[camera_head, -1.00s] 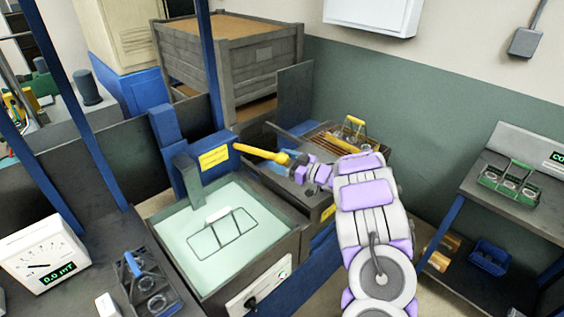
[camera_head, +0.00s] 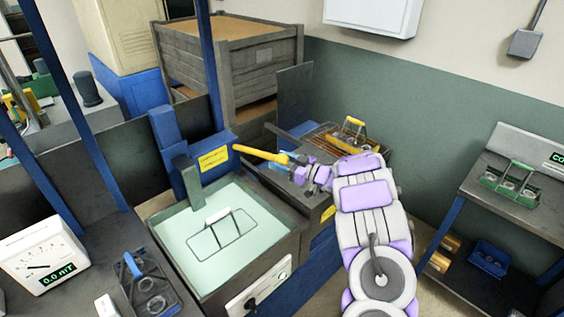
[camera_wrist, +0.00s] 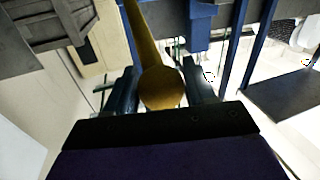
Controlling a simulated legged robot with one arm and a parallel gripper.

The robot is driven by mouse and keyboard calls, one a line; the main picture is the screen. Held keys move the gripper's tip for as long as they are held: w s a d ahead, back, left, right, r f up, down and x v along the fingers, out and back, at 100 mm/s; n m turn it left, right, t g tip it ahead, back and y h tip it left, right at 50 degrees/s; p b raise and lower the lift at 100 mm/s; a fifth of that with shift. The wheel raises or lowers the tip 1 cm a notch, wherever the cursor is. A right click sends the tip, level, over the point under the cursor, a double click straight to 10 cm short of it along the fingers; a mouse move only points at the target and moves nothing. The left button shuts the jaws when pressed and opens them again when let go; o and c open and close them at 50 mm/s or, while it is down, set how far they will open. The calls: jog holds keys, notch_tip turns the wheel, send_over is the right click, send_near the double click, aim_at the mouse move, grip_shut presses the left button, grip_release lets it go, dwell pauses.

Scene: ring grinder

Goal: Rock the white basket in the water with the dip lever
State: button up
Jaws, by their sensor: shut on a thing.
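The yellow dip lever (camera_head: 258,153) sticks out to the right from the blue post beside the water tank. My gripper (camera_head: 298,168) is shut on its right end. In the wrist view the lever (camera_wrist: 155,60) runs away from me, with its round end between the two fingers of my gripper (camera_wrist: 160,88). The white basket (camera_head: 222,233) shows as a thin frame with a white handle in the pale green water of the tank (camera_head: 171,262). Its outline looks dark through the water. How deep it sits I cannot tell.
A blue-handled basket (camera_head: 150,290) and a meter (camera_head: 44,255) stand at the left. A green basket (camera_head: 510,180) sits on the right bench. A wooden crate (camera_head: 235,62) stands behind.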

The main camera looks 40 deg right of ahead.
grip_shut()
jog(key=r+p, duration=0.1)
jog(key=p, duration=0.1)
jog(key=w+r+g+p, duration=0.1)
jog(key=r+p, duration=0.1)
jog(key=shift+r, duration=0.15)
jog(key=r+p, duration=0.1)
jog(key=w+r+p, duration=0.1)
jog(key=p, duration=0.1)
jog(key=r+g+p, duration=0.1)
jog(key=p, duration=0.1)
jog(key=shift+w+a+r+m+h, duration=0.1)
jog(key=shift+w+r+m+h, duration=0.2)
jog(key=shift+h, duration=0.1)
jog(key=w+r+p, duration=0.1)
jog(key=p, duration=0.1)
jog(key=w+r+p, duration=0.1)
jog(key=r+p, duration=0.1)
jog(key=shift+w+a+r+g+p, duration=0.1)
jog(key=shift+g+p, duration=0.2)
jog(key=shift+g, duration=0.1)
jog(key=shift+w+r+p, duration=0.35)
jog(key=shift+p, duration=0.1)
